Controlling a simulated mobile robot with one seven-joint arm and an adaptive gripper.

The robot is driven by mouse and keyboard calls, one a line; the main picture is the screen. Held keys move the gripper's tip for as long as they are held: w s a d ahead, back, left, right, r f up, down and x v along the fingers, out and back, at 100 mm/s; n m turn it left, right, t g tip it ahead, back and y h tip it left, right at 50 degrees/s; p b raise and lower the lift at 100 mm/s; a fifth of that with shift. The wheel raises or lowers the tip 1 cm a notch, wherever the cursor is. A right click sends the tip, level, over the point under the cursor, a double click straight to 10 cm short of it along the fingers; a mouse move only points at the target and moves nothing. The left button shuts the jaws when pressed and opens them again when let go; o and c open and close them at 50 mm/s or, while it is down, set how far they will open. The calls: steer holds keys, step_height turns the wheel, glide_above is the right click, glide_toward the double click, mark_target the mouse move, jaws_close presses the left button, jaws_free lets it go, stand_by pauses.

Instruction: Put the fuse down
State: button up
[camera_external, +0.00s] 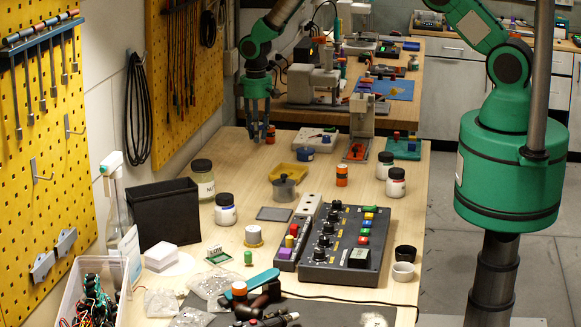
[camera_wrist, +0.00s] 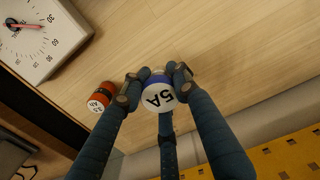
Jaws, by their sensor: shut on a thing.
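My gripper (camera_wrist: 154,84) is shut on a fuse (camera_wrist: 157,97) with a white end marked 5A and a blue band. The fingers close around its sides in the wrist view. In the external view my gripper (camera_external: 261,132) points down over the far left part of the wooden bench. The held fuse cannot be made out there. I cannot tell whether its lower end touches the bench. An orange-red fuse (camera_wrist: 101,98) with a white end stands close beside my gripper, and also shows in the external view (camera_external: 270,136).
A white box with a dial (camera_wrist: 38,35) lies beyond the orange-red fuse in the wrist view. The bench (camera_external: 235,153) is clear in front of my gripper. A yellow tray (camera_external: 290,171) and a glass jar (camera_external: 203,181) stand nearer. A yellow pegboard (camera_external: 190,60) rises at left.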

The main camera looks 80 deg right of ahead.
glide_above(239, 152)
steer(key=shift+d+f+p, duration=0.15)
steer(key=shift+f+p, duration=0.15)
steer(key=shift+f, duration=0.05)
steer(key=shift+f, duration=0.15)
steer(key=shift+f+p, duration=0.3)
steer(key=shift+f, duration=1.3)
steer(key=shift+f, duration=0.1)
steer(key=o, duration=1.2)
steer(key=shift+r, duration=2.85)
